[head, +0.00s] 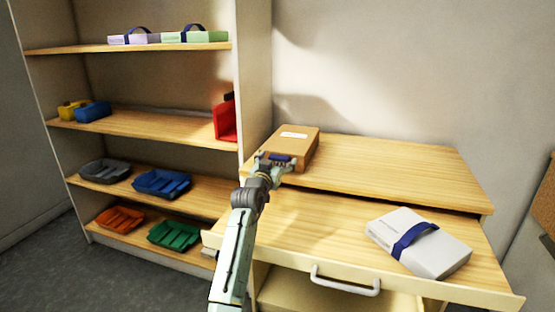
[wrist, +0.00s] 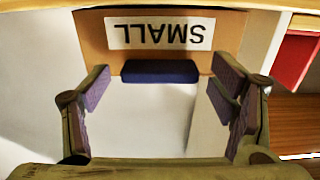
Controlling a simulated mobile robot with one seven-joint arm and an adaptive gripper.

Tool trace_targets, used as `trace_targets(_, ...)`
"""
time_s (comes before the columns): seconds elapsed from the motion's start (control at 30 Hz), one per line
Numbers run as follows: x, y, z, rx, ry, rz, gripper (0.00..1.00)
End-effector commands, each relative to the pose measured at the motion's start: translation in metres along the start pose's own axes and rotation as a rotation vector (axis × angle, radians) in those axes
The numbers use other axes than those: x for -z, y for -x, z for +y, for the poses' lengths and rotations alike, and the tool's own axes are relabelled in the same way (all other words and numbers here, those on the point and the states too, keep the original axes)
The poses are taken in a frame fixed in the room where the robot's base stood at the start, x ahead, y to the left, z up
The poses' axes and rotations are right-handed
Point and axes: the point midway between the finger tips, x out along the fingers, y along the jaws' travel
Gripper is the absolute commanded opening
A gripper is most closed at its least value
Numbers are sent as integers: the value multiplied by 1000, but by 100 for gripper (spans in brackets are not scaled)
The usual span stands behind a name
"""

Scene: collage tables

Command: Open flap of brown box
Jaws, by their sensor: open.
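The brown box (head: 303,146) sits closed at the left end of the upper tabletop (head: 400,170) in the head view. In the wrist view the box (wrist: 90,32) carries a white label (wrist: 160,33) reading SMALL, upside down. A dark blue tab (wrist: 160,71) lies just below the label there. My gripper (head: 275,162) is at the near side of the box in the head view. In the wrist view my gripper (wrist: 162,82) is open, with purple-padded fingers on either side of the tab. I cannot tell whether the fingers touch the box.
A pulled-out drawer (head: 300,225) below the tabletop holds a white box (head: 420,243) with a blue strap. A shelf unit (head: 253,75) stands close at the left with several coloured bins and a red item (head: 224,120). The tabletop right of the brown box is clear.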

Motion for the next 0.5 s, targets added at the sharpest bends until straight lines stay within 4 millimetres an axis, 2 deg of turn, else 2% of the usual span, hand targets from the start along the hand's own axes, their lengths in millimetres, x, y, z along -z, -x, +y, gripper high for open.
trace_targets(0.27, 0, -2, 0, 0, -1, 1, 78)
trace_targets(0.5, 0, -2, 0, 0, 0, 1, 64)
